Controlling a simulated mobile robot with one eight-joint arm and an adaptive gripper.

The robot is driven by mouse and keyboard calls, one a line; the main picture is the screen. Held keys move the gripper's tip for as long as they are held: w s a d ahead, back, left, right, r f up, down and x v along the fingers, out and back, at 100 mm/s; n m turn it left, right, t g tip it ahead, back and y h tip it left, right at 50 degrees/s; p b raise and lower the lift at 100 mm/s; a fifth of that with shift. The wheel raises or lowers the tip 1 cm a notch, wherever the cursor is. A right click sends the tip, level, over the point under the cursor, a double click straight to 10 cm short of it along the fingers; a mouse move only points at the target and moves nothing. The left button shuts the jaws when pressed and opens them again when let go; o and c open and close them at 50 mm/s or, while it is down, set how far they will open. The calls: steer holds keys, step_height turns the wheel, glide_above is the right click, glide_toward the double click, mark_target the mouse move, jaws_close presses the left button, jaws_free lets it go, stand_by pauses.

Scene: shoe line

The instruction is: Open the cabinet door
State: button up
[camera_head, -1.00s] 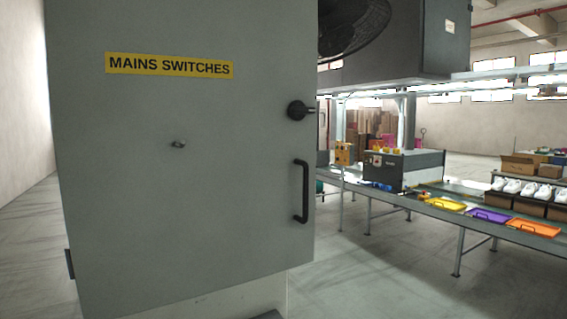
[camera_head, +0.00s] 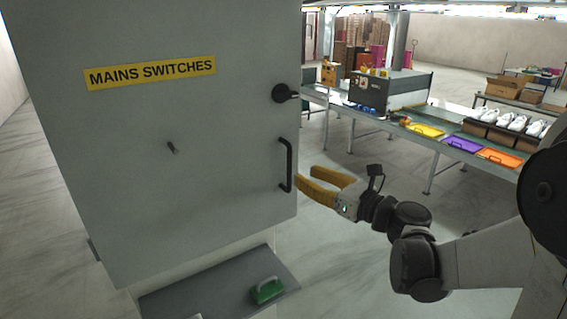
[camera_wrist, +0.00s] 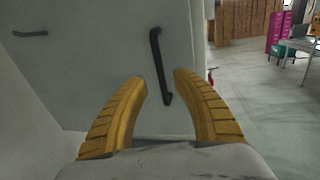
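The grey cabinet door (camera_head: 120,150) carries a yellow "MAINS SWITCHES" label (camera_head: 150,72) and looks shut. A black bar handle (camera_head: 286,165) stands upright near its right edge, with a round black knob (camera_head: 281,93) above it. My gripper (camera_head: 298,178) has yellow fingers and is open, just right of the handle in the head view. In the wrist view the handle (camera_wrist: 159,65) shows beyond the open, empty fingers (camera_wrist: 160,76), its lower end seen between the tips. I cannot tell whether a finger touches it.
A conveyor line (camera_head: 440,128) with yellow, purple and orange trays and white shoes (camera_head: 490,118) stands behind to the right. The floor (camera_head: 340,280) right of the cabinet is clear.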

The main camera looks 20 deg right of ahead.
mark_target(289, 187)
steer(key=x, duration=0.6)
steer(key=shift+w+a, duration=0.2)
steer(key=shift+w, duration=0.15)
jaws_close()
